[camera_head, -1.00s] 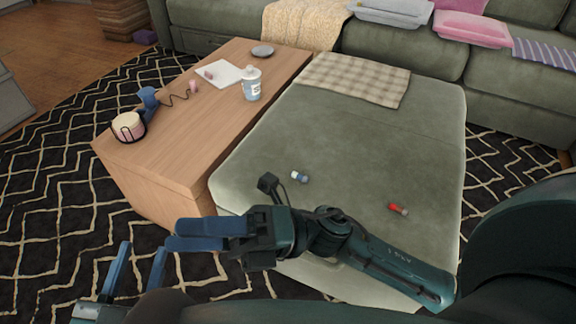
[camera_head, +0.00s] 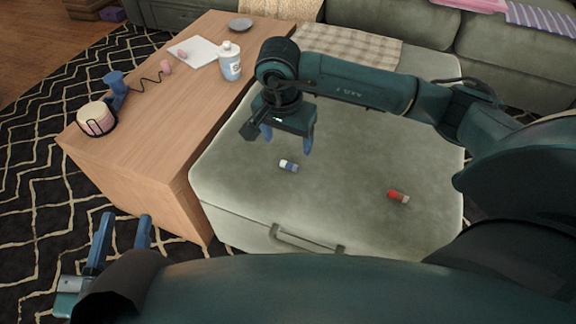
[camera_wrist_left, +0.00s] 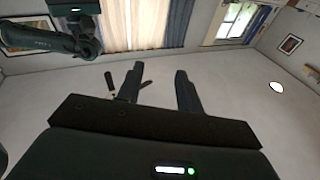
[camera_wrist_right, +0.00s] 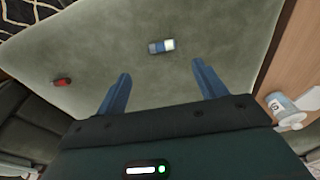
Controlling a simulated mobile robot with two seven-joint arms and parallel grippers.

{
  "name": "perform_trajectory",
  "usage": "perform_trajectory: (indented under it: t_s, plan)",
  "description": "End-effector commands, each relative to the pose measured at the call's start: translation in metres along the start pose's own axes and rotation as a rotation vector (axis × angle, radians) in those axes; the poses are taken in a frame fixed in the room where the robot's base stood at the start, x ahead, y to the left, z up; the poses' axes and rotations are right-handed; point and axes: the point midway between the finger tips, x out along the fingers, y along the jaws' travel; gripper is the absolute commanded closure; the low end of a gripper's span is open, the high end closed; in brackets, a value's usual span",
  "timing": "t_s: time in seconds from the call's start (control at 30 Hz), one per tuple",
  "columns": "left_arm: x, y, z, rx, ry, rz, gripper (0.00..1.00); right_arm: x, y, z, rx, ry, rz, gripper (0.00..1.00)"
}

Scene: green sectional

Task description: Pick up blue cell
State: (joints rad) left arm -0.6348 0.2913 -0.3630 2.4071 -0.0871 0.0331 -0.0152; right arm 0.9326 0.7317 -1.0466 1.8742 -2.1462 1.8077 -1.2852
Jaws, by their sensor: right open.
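The blue cell (camera_head: 289,166), a small cylinder with a white end, lies on the green ottoman (camera_head: 345,150) near its left side. It also shows in the right wrist view (camera_wrist_right: 161,46), beyond and between the fingertips. My right gripper (camera_head: 287,146) is open and empty, pointing down above the ottoman just behind the cell, not touching it. My left gripper (camera_head: 127,222) is open and empty at the lower left, away from the ottoman. The left wrist view shows its two fingers (camera_wrist_left: 158,78) apart against the room's wall and ceiling.
A red cell (camera_head: 398,197) lies to the right on the ottoman. The wooden table (camera_head: 160,120) at left holds a white bottle (camera_head: 230,62), a pink and black item (camera_head: 96,118) and a paper (camera_head: 193,51).

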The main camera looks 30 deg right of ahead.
Motion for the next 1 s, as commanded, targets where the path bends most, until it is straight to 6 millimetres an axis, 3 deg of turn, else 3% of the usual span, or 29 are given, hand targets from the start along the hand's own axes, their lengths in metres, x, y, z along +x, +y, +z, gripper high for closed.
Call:
perform_trajectory:
  t_s: [0.1, 0.33, 0.53, 0.7, 1.0]
  plan:
    - [0.002, 0.001, -0.002, -0.021, 0.022, 0.005, 0.64, 0.025, 0.000, 0.001, 0.000, -0.003, 0.001, 0.29]
    - [0.004, 0.002, -0.009, -0.035, 0.045, 0.011, 0.64, 0.040, -0.001, 0.001, 0.000, -0.003, -0.003, 0.29]
    - [0.001, 0.005, 0.003, -0.059, 0.036, 0.019, 0.64, 0.063, -0.002, 0.002, 0.000, -0.006, -0.001, 0.29]
    - [0.012, -0.001, -0.021, 0.009, 0.165, 0.034, 0.64, 0.087, -0.003, 0.002, 0.001, -0.006, -0.002, 0.29]
    - [0.013, -0.003, -0.026, 0.023, 0.186, 0.031, 0.64, 0.089, -0.004, 0.001, 0.001, -0.004, -0.004, 0.32]
